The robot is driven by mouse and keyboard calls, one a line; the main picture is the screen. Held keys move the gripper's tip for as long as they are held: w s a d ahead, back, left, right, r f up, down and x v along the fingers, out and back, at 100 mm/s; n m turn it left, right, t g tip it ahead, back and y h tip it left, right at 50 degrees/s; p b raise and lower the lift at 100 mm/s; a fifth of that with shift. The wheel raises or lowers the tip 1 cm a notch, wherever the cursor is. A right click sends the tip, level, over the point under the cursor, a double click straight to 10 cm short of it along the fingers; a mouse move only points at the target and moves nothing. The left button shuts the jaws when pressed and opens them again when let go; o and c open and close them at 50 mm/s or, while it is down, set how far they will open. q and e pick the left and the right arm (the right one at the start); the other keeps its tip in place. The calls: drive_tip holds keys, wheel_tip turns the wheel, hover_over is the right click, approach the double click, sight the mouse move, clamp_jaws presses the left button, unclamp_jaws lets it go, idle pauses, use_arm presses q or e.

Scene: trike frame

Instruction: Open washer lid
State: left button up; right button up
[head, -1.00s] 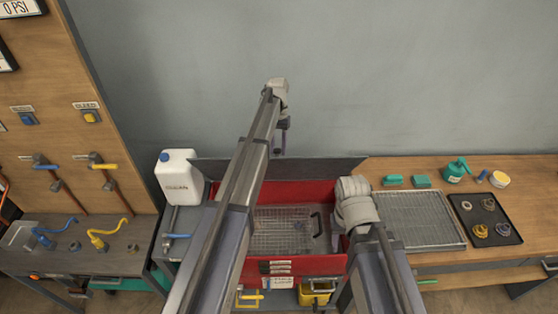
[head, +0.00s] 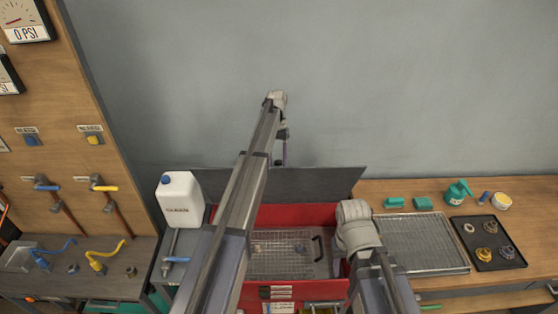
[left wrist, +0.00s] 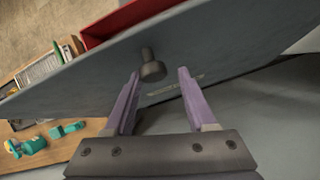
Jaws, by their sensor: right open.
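The parts washer is a red tub (head: 300,215) with a wire basket (head: 275,262) inside. Its dark grey lid (head: 325,183) stands raised along the tub's back edge, so the tub is open. My left gripper (head: 281,160) is at the lid's upper edge, behind it. A round dark knob (left wrist: 152,70) on the lid's grey face (left wrist: 95,85) lies just beyond the fingertips. My right wrist is over the tub's right edge; its fingers (head: 340,243) are mostly hidden.
A white jug (head: 180,198) stands left of the tub. A wire-rack tray (head: 425,243) and a black parts tray (head: 488,242) lie on the wooden bench at right. The grey wall is behind the lid.

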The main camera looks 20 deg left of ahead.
use_arm(q)
drive_tip(key=shift+o, duration=1)
drive_tip(key=shift+s, duration=0.1)
use_arm(e)
drive_tip(key=shift+a, duration=0.1)
use_arm(q)
drive_tip(key=shift+d, duration=0.1)
